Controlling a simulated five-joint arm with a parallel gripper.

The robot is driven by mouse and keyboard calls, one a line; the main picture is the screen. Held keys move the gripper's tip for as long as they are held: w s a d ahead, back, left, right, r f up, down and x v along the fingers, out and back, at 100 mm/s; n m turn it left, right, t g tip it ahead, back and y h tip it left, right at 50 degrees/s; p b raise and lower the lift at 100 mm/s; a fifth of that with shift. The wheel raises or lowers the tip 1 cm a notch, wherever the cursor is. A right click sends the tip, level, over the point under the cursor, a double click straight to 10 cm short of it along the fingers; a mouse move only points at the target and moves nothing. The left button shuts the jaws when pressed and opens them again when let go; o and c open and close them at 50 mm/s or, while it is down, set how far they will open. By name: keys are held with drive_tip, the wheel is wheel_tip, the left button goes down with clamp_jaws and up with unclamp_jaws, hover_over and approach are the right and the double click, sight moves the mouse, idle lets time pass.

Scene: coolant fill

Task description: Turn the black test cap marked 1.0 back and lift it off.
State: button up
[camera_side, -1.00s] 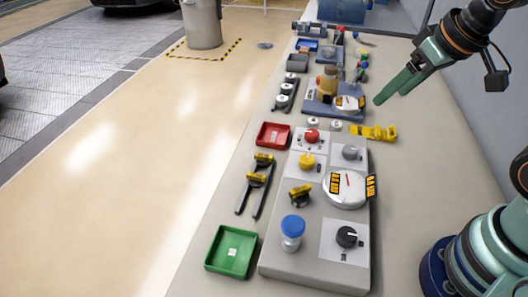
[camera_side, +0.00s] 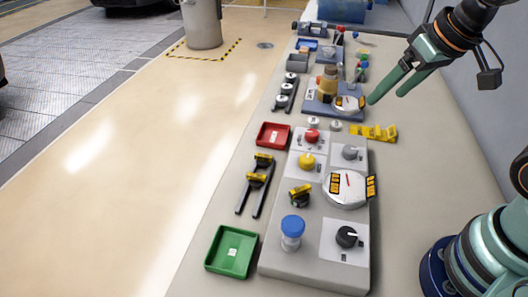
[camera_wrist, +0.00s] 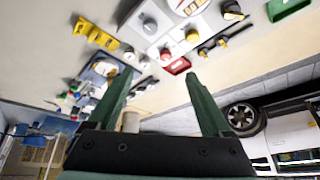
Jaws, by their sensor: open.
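My gripper (camera_side: 385,98) is open and empty, high on the right above the bench, with its two fingers apart. In the wrist view my gripper (camera_wrist: 160,95) also shows nothing between its fingers close up. No 1.0 mark is readable, so I cannot tell which part is the test cap. A black cap with a yellow bar (camera_side: 300,196) sits on the grey panel (camera_side: 310,264), and a black knob (camera_side: 346,237) sits on its white plate. A dark rack (camera_side: 285,97) holds black parts with pale tops. My gripper appears clear of all of these.
A blue base (camera_side: 318,109) carries a brass-coloured fitting (camera_side: 327,84) and a gauge (camera_side: 348,103). A larger gauge (camera_side: 347,187) and a blue-capped bottle (camera_side: 292,232) stand on the panel. Red (camera_side: 262,136) and green (camera_side: 212,262) trays lie left. The right bench side is mostly clear.

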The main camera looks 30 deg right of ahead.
drive_tip(key=w+a+f+m+g, duration=0.3)
drive_tip(key=a+m, duration=0.6)
drive_tip(key=m, duration=0.1)
drive_tip(key=m+g, duration=0.3)
drive_tip(key=m, duration=0.5)
hover_over(300, 189)
wheel_tip(300, 189, down, 5)
wheel_tip(300, 189, down, 12)
drive_tip(key=shift+c, duration=0.2)
drive_tip(key=c, duration=1.2)
drive_tip(key=shift+n, duration=1.6)
drive_tip(key=shift+n, duration=1.6)
